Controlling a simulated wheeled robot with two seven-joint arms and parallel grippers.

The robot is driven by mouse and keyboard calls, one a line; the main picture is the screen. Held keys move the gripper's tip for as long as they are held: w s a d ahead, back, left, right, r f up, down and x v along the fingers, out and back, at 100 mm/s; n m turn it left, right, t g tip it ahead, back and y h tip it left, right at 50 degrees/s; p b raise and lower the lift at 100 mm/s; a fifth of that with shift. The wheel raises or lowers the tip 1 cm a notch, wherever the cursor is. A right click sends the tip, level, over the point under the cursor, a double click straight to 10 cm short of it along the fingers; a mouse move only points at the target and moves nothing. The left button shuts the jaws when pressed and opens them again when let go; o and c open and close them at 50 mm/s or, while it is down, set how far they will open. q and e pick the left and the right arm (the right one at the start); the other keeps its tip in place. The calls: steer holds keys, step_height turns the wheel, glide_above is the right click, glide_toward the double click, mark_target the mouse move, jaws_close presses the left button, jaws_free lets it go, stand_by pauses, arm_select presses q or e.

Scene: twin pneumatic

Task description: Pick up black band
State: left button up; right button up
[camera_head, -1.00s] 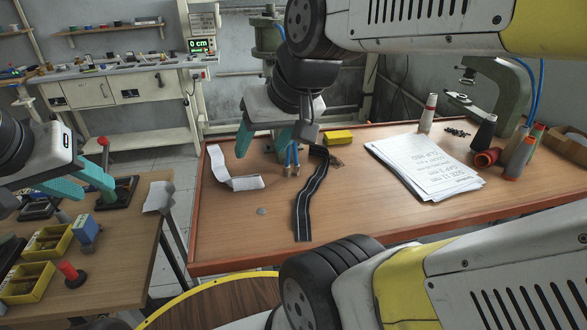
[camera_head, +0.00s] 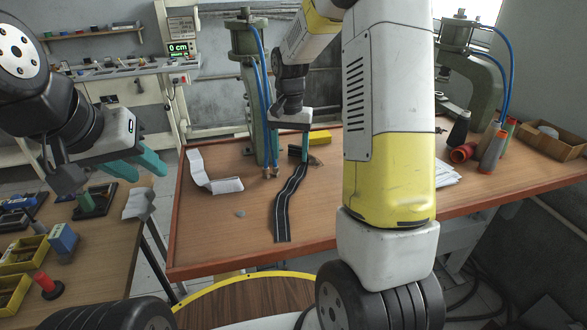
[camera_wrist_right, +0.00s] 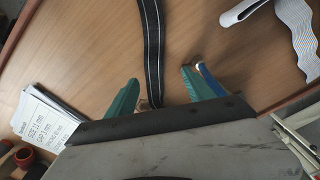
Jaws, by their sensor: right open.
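The black band (camera_head: 285,210) with pale stripes lies on the wooden table, its far end near my right gripper. It also shows in the right wrist view (camera_wrist_right: 152,45), running down between the two teal fingers. My right gripper (camera_wrist_right: 160,88) is open, pointing down over the far end of the band; in the head view (camera_head: 291,150) it hangs beside the press. I cannot tell whether its fingers touch the band. My left gripper (camera_head: 150,172) is open and empty in the air at the left, away from the band.
A green press (camera_head: 255,100) with blue hoses stands behind the band. A white paper strip (camera_head: 215,184) lies left, a yellow box (camera_head: 320,137) behind. My right arm hides much of the paper stack (camera_head: 447,173). Thread spools (camera_head: 465,152) stand right. The table's front left is mostly clear.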

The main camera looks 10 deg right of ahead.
mark_target(293, 178)
steer(key=f, duration=0.5)
steer(key=d+f, duration=0.1)
steer(key=f, duration=0.2)
steer(key=shift+w+f, duration=0.1)
steer(key=shift+w, duration=0.2)
jaws_close()
